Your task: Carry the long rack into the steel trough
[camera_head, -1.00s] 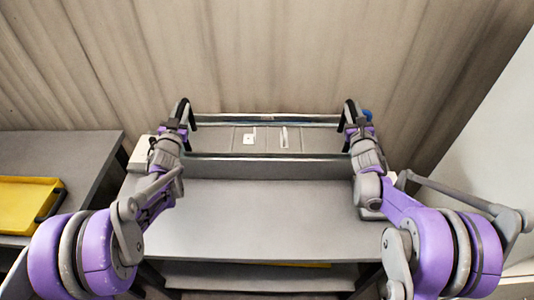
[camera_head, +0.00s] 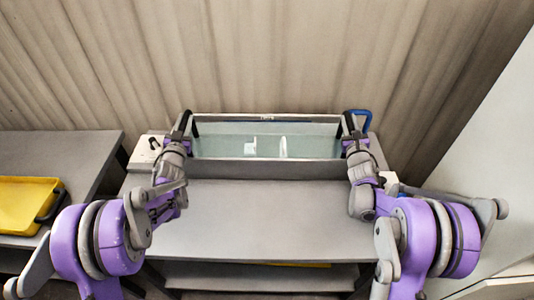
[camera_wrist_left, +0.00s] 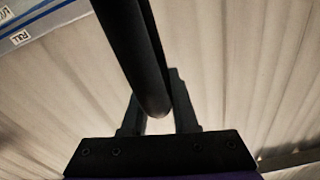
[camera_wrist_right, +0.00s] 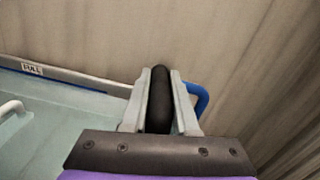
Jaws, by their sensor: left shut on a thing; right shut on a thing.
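The steel trough (camera_head: 265,170) lies along the back of the grey table and holds pale green liquid. The long rack's black end handles (camera_head: 184,122) stand at the trough's two ends. Its body is low inside the trough and hard to make out through the liquid; two pale pieces (camera_head: 250,147) show there. My left gripper (camera_head: 177,141) is shut on the left handle, a thick black bar in the left wrist view (camera_wrist_left: 135,60). My right gripper (camera_head: 354,141) is shut on the right handle, also black in the right wrist view (camera_wrist_right: 159,100).
A blue loop (camera_head: 362,115) stands at the trough's right end. A pale box with a black knob (camera_head: 146,150) sits left of the trough. The tabletop (camera_head: 265,215) in front is clear. A yellow tray (camera_head: 22,203) lies on the left table. A curtain-like wall is close behind.

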